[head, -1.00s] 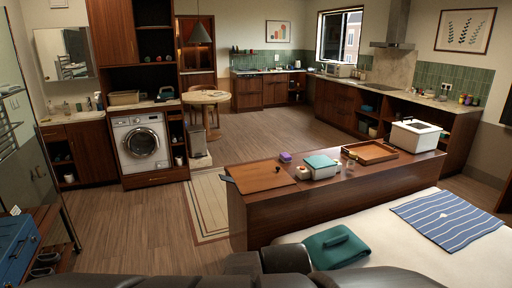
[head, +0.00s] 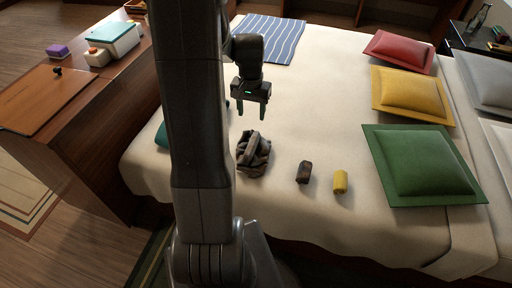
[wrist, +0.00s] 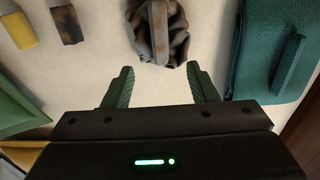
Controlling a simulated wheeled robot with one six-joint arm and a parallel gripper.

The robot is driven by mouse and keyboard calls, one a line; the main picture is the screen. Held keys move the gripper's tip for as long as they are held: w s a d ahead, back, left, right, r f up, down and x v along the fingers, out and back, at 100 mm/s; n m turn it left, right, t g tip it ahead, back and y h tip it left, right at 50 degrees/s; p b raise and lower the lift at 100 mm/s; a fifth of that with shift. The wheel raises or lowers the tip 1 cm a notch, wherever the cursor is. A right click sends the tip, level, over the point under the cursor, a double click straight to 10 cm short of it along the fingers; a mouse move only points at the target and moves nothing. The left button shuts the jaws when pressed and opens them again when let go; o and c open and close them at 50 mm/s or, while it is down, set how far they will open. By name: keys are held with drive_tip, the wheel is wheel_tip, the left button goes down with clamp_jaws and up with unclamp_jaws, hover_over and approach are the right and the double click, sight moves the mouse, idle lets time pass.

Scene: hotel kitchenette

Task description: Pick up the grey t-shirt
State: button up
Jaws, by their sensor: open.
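A crumpled grey t-shirt (head: 252,153) lies in a heap on the white bed, just right of my arm in the head view. It also shows in the wrist view (wrist: 160,30) at the top middle, with brownish patches. My gripper (head: 252,110) hangs above the bed, pointing down, with its green fingers apart and empty. In the wrist view its fingertips (wrist: 160,80) are spread, and the shirt lies beyond them, not between them. I see no contact between gripper and shirt.
A brown roll (head: 304,172) and a yellow roll (head: 340,181) lie right of the shirt. A teal folded cloth (wrist: 270,50) lies on its other side. Green (head: 422,165), yellow (head: 411,95) and red (head: 400,50) pillows line the right. The striped cloth (head: 270,38) lies farther back.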

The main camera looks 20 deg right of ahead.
sight(252, 141)
wheel_tip(252, 141, down, 14)
drive_tip(key=shift+s+d+r+b, duration=0.1)
drive_tip(key=shift+s+b, duration=0.05)
drive_tip(key=shift+b, duration=0.5)
drive_tip(key=shift+f, duration=0.3)
drive_tip(key=shift+c, duration=0.2)
clamp_jaws()
